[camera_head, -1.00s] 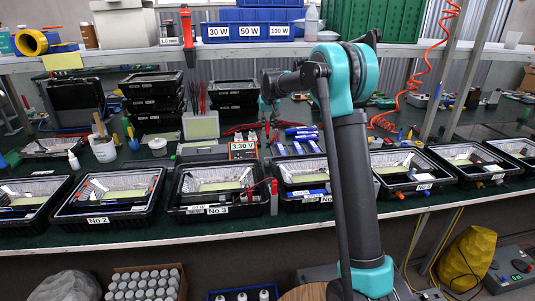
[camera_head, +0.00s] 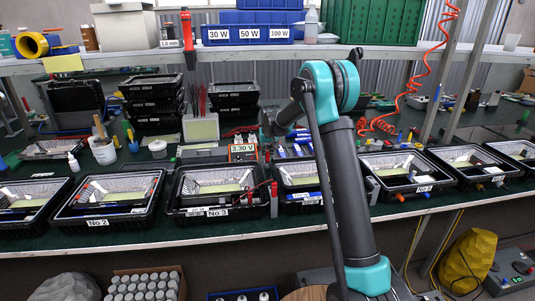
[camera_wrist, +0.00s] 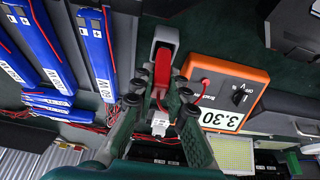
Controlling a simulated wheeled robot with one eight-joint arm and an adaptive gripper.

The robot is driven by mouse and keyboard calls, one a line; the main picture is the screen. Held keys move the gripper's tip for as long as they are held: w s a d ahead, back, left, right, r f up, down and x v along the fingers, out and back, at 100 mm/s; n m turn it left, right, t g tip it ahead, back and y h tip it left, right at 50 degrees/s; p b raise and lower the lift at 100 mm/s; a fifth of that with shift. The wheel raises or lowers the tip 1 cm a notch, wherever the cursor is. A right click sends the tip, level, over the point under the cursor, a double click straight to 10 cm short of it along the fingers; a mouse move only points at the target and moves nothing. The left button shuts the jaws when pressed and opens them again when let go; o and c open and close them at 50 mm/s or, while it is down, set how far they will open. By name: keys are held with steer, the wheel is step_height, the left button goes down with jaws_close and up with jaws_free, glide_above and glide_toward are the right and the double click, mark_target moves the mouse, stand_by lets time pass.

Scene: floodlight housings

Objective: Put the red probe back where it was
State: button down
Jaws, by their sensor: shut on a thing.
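The red probe (camera_wrist: 162,68) is between the fingers of my gripper (camera_wrist: 160,88) in the wrist view, with a pale grey U-shaped piece (camera_wrist: 166,33) around its far part. I cannot tell whether that piece is fixed to the probe or is a holder. My gripper is shut on the probe. A small white piece (camera_wrist: 160,123) with a thin red lead shows nearer the wrist. The orange meter reading 3.30 (camera_wrist: 225,92) lies close beside the gripper; it also shows in the head view (camera_head: 243,152). My arm largely hides the gripper in the head view.
Blue battery packs (camera_wrist: 35,40) lie on the other side of the gripper. Black trays line the bench front, including No 3 (camera_head: 190,213), with red clips (camera_head: 274,188) at its right edge. Stacked black boxes (camera_head: 152,95) stand behind. A shelf (camera_head: 400,51) crosses the back.

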steer(key=shift+f, duration=0.15)
steer(key=c, duration=1.5)
jaws_free()
steer(key=a+v, duration=0.1)
steer(key=v, duration=1.1)
steer(key=s+d+f+m, duration=0.1)
steer(key=s+d, duration=0.6)
steer(key=s, duration=0.4)
steer(key=s+d+f, duration=0.2)
steer(key=s+d, duration=0.5)
steer(key=s, duration=0.4)
steer(key=s+d+f, duration=0.2)
steer(key=s+f, duration=0.1)
steer(key=s, duration=0.4)
steer(key=s+d+f, duration=0.2)
steer(key=s+f, duration=0.1)
steer(key=s, duration=0.5)
steer(key=s+d+f, duration=0.2)
steer(key=s+f, duration=0.1)
steer(key=s, duration=0.5)
steer(key=shift+d+f+m+h, duration=0.15)
steer(key=shift+d+m+h, duration=0.2)
steer(key=shift+m+h, duration=0.05)
